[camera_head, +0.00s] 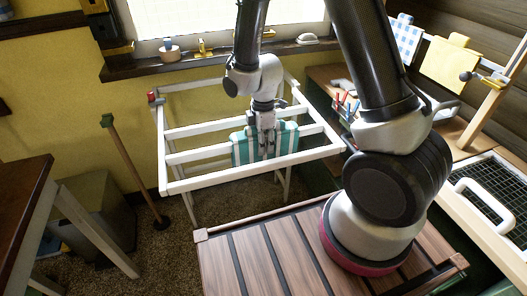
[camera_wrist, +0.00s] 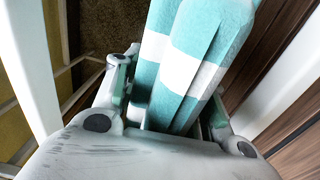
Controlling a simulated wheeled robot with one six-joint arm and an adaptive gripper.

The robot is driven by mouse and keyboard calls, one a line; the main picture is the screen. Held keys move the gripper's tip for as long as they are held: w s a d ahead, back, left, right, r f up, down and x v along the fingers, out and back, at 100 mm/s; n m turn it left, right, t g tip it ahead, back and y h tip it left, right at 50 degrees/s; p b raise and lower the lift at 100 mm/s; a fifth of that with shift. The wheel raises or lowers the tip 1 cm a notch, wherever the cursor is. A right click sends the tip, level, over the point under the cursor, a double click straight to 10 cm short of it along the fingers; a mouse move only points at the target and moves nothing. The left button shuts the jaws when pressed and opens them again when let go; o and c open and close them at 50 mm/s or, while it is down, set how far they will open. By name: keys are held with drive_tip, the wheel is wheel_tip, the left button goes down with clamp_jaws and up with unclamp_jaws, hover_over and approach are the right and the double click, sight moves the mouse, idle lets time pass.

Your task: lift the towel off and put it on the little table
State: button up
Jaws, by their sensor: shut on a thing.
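The towel (camera_head: 243,148) has green and white stripes and is at the middle rails of the white drying rack (camera_head: 195,179). My gripper (camera_head: 266,152) points down over the rack and is shut on the towel. In the wrist view the towel (camera_wrist: 205,50) is bunched in folds between the fingers and fills the upper middle. I cannot tell whether it still rests on a rail. A table (camera_head: 20,190) with a dark brown top and white legs stands at the left edge, partly cut off; its top looks bare where it shows.
A green-topped pole (camera_head: 127,160) stands between table and rack. A grey bin (camera_head: 97,205) is beside the table. A windowsill (camera_head: 215,58) with small items runs behind the rack. At right are a blue checked cloth (camera_head: 405,38), a yellow cloth (camera_head: 450,64) and a wire-mesh tray.

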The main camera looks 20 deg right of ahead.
drive_tip(key=shift+r, duration=8.3)
drive_tip(key=shift+s, duration=0.1)
